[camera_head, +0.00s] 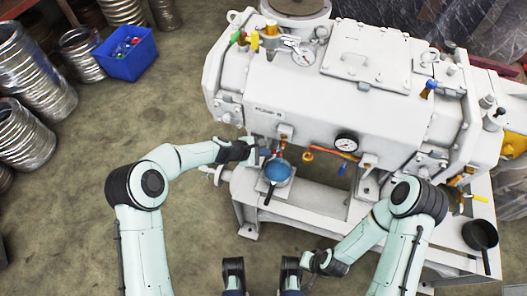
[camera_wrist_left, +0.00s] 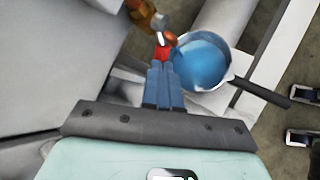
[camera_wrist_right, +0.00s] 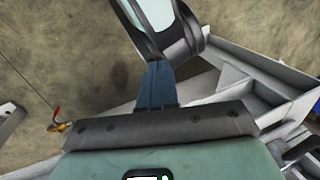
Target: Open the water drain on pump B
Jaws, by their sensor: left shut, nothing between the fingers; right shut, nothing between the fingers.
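A drain valve with a red handle (camera_wrist_left: 163,52) and brass body (camera_wrist_left: 140,12) sits low on the pump's near side. A pan of blue water (camera_head: 278,172) is under the valve; it also shows in the left wrist view (camera_wrist_left: 203,62). My left gripper (camera_head: 256,156) is shut and empty, its blue fingertips at the red handle; I cannot tell whether they touch. My right gripper (camera_wrist_right: 157,66) is shut and empty, low and in front of the pump frame.
A gauge (camera_head: 346,142) and copper pipe (camera_head: 334,154) are right of the valve. An empty dark pan (camera_head: 480,234) lies at the right. A blue bin (camera_head: 127,54) and metal coils (camera_head: 22,130) stand at the left.

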